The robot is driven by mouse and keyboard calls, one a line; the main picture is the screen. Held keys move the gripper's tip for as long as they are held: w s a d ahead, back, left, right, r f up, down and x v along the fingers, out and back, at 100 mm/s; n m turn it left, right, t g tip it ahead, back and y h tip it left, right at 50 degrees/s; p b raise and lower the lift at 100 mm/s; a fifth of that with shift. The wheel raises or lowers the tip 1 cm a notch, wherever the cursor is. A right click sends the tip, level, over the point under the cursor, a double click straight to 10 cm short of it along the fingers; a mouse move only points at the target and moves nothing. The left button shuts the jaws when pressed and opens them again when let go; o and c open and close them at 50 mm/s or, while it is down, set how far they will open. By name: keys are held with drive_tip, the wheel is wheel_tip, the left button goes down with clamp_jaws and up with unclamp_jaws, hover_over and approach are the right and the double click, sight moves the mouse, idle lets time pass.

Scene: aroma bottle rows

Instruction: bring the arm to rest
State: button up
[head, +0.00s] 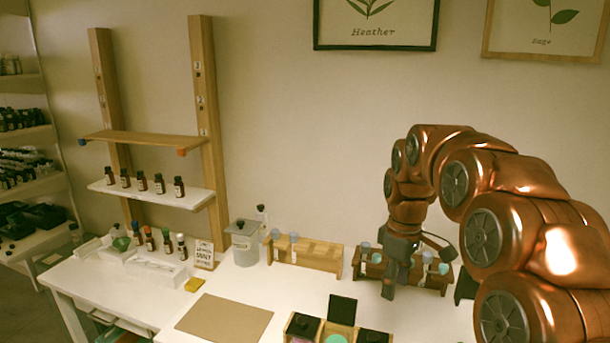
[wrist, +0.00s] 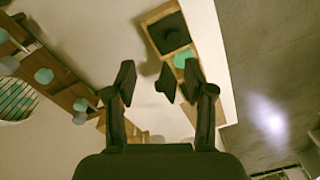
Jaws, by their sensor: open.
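My gripper (head: 390,290) hangs pointing down above the right part of the white table, in front of a dark wooden rack with several bottles. My copper arm arches in from the right side of the head view. In the wrist view my gripper (wrist: 160,85) has its two dark fingers spread apart with nothing held between them. A wooden box (wrist: 165,30) with dark and green compartments lies beyond the fingers there. A dark rack (wrist: 60,80) with pale green caps is to their left.
The white table (head: 150,291) carries a brown mat (head: 225,318), a grey canister (head: 243,243), a light wooden rack (head: 318,254) and a compartment box (head: 302,326). A wall shelf (head: 150,194) with several small brown bottles stands at the left. The wall above is free below the framed prints.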

drive_tip(key=s+f+m+b, duration=0.2)
drive_tip(key=s+f, duration=0.3)
drive_tip(key=s, duration=0.6)
drive_tip(key=s+f+m+g+b, duration=0.1)
drive_tip(key=s+f+m, duration=0.3)
drive_tip(key=s, duration=0.8)
drive_tip(key=s+f+m+b, duration=0.3)
drive_tip(key=s+f, duration=0.3)
drive_tip(key=s, duration=0.5)
drive_tip(key=shift+s+a+b, duration=0.35)
drive_tip(key=shift+b, duration=0.25)
drive_tip(key=shift+f, duration=0.1)
drive_tip(key=shift+c, duration=0.3)
